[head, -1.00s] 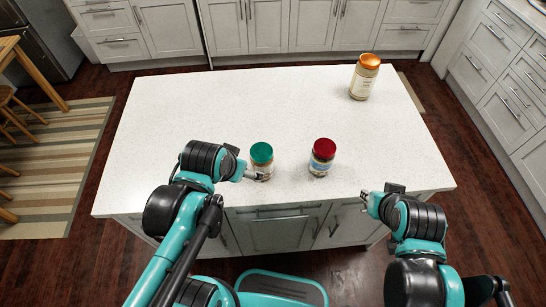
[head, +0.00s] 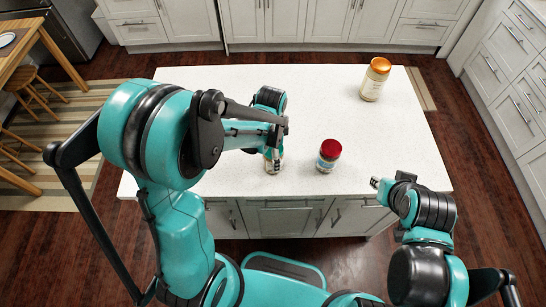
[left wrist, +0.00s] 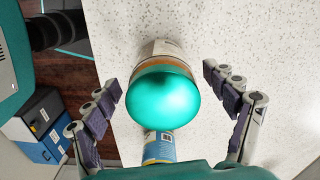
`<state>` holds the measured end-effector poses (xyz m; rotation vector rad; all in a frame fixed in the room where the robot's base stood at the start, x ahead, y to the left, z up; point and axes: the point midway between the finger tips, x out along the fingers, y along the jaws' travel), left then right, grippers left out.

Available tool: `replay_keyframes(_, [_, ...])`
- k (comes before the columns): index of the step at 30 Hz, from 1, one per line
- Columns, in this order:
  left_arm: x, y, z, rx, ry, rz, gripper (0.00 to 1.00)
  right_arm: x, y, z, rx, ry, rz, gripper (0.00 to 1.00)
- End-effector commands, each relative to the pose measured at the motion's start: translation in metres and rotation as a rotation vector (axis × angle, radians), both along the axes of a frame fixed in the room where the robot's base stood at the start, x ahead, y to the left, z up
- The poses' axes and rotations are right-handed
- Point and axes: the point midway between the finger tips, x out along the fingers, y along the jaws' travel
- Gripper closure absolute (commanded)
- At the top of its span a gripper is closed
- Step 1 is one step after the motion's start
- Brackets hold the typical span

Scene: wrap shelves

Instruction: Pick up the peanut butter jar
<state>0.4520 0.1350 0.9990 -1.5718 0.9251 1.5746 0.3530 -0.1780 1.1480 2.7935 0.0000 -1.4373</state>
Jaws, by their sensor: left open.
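A jar with a green lid (left wrist: 163,97) lies between the spread fingers of my left gripper (left wrist: 161,78) in the left wrist view. The fingers stand apart from it on both sides. In the head view my left gripper (head: 276,155) comes down over this jar and hides most of it. A jar with a red lid (head: 328,155) and blue label stands just right of it. A larger jar with an orange lid (head: 376,78) stands at the far right. Which jar holds peanut butter cannot be read. My right gripper (head: 377,184) is near the front edge, its opening unclear.
The white counter (head: 330,100) is mostly clear, with free room at the back and right. A blue and yellow object (left wrist: 158,147) shows below the green lid in the left wrist view. Cabinets line the back and right. A wooden table (head: 30,50) stands at left.

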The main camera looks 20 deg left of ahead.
Motion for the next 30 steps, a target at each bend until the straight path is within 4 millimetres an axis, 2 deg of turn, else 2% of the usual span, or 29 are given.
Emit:
replay_keyframes(9, [0.004,-0.003,-0.046,0.0,-0.001,0.001,0.15,0.0,0.0,-0.014,0.0,0.0,0.0,0.74])
replay_keyframes(18, [0.004,-0.003,-0.051,0.0,-0.001,0.002,0.15,0.0,0.0,-0.013,0.0,0.0,0.0,0.74])
replay_keyframes(20, [0.004,-0.003,-0.051,0.0,-0.001,0.002,0.28,0.0,0.0,-0.013,0.0,0.0,0.0,0.74])
replay_keyframes(24, [0.004,-0.003,-0.051,0.0,-0.001,0.002,0.65,0.0,0.0,-0.013,0.0,0.0,0.0,0.74])
replay_keyframes(27, [0.004,-0.003,-0.051,0.0,-0.001,0.002,0.87,0.0,0.0,-0.014,0.0,0.0,0.0,0.74])
replay_keyframes(30, [0.004,-0.003,-0.051,0.0,-0.001,0.002,0.89,0.0,0.0,-0.014,0.0,0.0,0.0,0.74])
